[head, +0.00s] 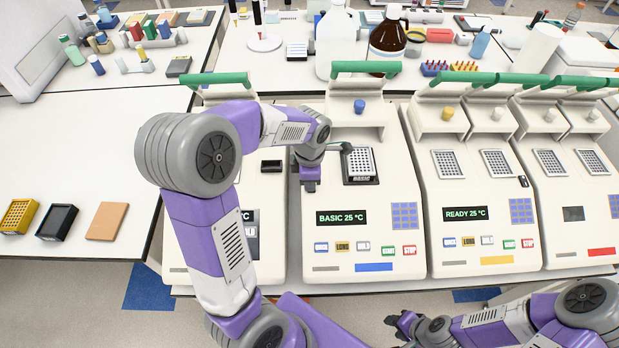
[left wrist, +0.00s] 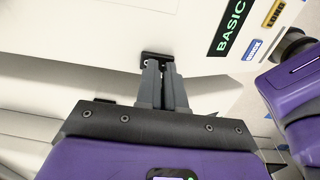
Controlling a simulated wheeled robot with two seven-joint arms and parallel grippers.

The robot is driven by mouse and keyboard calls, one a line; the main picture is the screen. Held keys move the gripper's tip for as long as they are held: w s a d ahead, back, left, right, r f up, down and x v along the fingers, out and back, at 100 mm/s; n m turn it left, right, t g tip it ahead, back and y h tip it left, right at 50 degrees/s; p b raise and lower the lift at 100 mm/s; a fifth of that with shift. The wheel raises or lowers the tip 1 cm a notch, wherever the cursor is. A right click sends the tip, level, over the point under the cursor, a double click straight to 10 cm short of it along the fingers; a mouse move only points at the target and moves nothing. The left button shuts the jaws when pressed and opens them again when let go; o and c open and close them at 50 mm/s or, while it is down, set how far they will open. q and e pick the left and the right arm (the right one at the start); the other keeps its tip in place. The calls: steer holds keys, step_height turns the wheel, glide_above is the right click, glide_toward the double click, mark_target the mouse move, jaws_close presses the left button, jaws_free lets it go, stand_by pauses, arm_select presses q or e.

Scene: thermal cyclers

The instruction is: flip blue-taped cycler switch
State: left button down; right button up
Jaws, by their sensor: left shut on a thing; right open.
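The blue-taped cycler (head: 340,238) stands in the middle of the bench with its lid up. Its blue tape (head: 374,267) is on the front edge and its display (head: 341,217) reads "BASIC 25 °C". My left gripper (head: 310,185) points down at the cycler's left edge. In the left wrist view its fingers (left wrist: 162,75) are shut on a small black switch (left wrist: 157,57) near that edge. The fingers hide part of the switch, and its position cannot be told. My right gripper (head: 400,325) is open and empty, low in front of the bench.
A yellow-taped cycler (head: 490,232) stands close on the right, with a red-taped one (head: 580,220) beyond. Another cycler (head: 180,240) is partly behind my left arm. Bottles (head: 387,40) stand behind the raised lids. The left bench (head: 90,140) has clear room.

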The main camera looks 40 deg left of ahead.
arm_select(q)
steer(key=shift+s+d+f, duration=0.1)
steer(key=shift+s+f, duration=0.1)
steer(key=shift+s, duration=0.05)
step_height(320, 180, up, 5)
steer(key=p, duration=0.3)
steer(key=shift+w+f+p, duration=0.15)
steer(key=shift+p, duration=0.2)
step_height(320, 180, up, 10)
steer(key=p, duration=0.1)
arm_select(e)
step_height(320, 180, up, 5)
steer(key=shift+f, duration=0.2)
arm_select(q)
steer(key=shift+f, duration=0.15)
